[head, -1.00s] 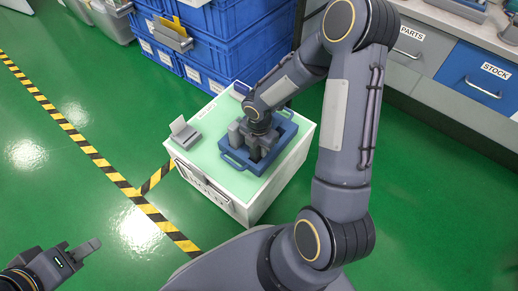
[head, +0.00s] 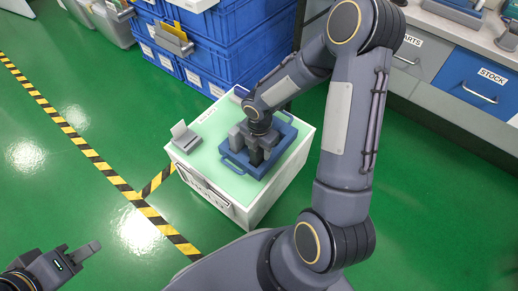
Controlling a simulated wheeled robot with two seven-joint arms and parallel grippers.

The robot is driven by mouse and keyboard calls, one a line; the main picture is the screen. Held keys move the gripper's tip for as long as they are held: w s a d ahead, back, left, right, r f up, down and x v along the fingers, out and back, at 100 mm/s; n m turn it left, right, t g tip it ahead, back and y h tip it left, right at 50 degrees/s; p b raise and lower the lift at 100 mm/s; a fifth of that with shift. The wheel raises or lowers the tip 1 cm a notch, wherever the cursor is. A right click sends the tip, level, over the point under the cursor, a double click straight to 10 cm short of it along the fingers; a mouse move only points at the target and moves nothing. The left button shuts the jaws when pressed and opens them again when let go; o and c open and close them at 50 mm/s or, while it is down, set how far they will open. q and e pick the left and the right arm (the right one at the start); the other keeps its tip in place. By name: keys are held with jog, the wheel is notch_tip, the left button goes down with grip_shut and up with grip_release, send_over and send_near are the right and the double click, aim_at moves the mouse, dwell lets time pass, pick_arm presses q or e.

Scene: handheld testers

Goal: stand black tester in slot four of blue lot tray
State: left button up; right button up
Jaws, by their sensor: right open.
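The blue lot tray (head: 236,167) lies on the pale green top of a white box, with a handle at its near left side. My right gripper (head: 260,158) reaches down into the tray from above, its fingers apart. Dark and grey upright shapes stand at the gripper; I cannot tell for sure which is the black tester or which slot it is in. A grey block (head: 236,137) stands at the tray's left side, beside the gripper. My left gripper (head: 80,254) is open and empty at the lower left, far from the tray.
A grey holder with a pale upright plate (head: 187,146) stands on the box top (head: 208,168), left of the tray. Blue crates (head: 225,50) are stacked behind. Drawers (head: 478,85) line the back right. Green floor with striped tape (head: 130,197) is clear at left.

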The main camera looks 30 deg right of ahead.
notch_tip(320, 180, up, 9)
jog(key=p, duration=0.3)
jog(key=shift+p, duration=0.4)
jog(key=shift+r, duration=0.7)
jog(key=s+a+r+m+t+y, duration=0.2)
jog(key=s+r+m, duration=0.6)
jog(key=m, duration=0.4)
jog(key=s+a+r+m+t+y, duration=0.1)
jog(key=s+a+r+m+t, duration=0.1)
jog(key=s+r+m, duration=0.7)
jog(key=m+t, duration=0.1)
jog(key=m, duration=0.2)
jog(key=shift+t+y, duration=0.3)
jog(key=shift+y, duration=0.1)
jog(key=shift+a+r, duration=0.1)
